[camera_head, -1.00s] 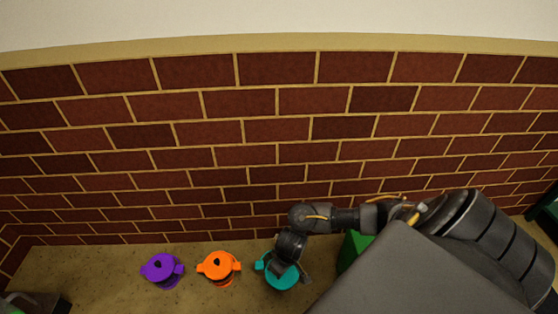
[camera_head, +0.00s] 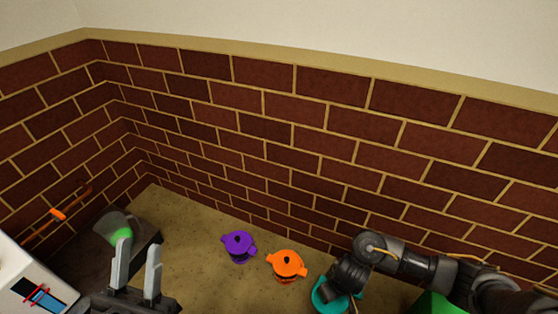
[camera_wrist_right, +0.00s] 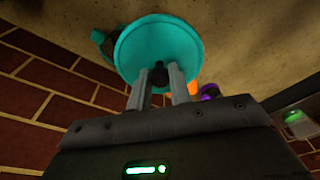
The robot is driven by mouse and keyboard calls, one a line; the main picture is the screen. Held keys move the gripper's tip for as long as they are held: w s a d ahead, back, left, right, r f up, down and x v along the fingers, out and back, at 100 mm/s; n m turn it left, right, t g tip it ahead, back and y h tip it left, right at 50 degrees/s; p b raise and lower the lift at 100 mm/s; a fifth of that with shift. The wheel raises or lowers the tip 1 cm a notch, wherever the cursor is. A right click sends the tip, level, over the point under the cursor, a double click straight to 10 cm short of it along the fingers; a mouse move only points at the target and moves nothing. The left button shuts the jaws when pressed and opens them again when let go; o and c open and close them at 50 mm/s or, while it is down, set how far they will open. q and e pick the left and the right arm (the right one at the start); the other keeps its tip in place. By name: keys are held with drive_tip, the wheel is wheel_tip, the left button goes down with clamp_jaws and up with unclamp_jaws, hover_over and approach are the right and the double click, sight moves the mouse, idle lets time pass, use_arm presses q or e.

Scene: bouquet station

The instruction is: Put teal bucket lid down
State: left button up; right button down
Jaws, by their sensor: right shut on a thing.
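The teal lid (camera_wrist_right: 158,42) is a round disc that fills the top middle of the right wrist view. My right gripper (camera_wrist_right: 159,80) is shut on its dark knob. Part of a teal bucket (camera_wrist_right: 104,43) shows behind the lid's left edge, and the lid hides the rest. In the head view, teal parts (camera_head: 322,300) show beneath my right gripper (camera_head: 345,292), which covers much of them. I cannot tell how far the lid is from the bucket. My left gripper (camera_head: 138,250) is open and empty at the lower left, with its two fingers apart.
A purple lidded bucket (camera_head: 238,244) and an orange lidded bucket (camera_head: 287,265) stand left of the teal one. A dark box-like unit (camera_head: 145,238) with a green glow is at the left corner. A green object (camera_head: 435,304) is at lower right. Speckled surface (camera_head: 190,230) is clear left of purple.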

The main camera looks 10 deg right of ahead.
drive_tip(key=w+a+r+n, duration=0.2)
drive_tip(key=w+a+r, duration=0.15)
drive_tip(key=r, duration=0.35)
drive_tip(key=w+a+r+n, duration=0.2)
drive_tip(key=w+r, duration=0.2)
drive_tip(key=r, duration=0.2)
drive_tip(key=w+a+r+n, duration=0.2)
drive_tip(key=w+a+r, duration=0.1)
drive_tip(key=r, duration=0.4)
drive_tip(key=s+d+r+n, duration=0.1)
drive_tip(key=d+r, duration=0.2)
drive_tip(key=r, duration=0.5)
drive_tip(key=s+d+r+n+g+y, duration=0.1)
drive_tip(key=d+r, duration=0.2)
drive_tip(key=r, duration=0.6)
drive_tip(key=shift+d+r, duration=0.2)
drive_tip(key=shift+d, duration=0.15)
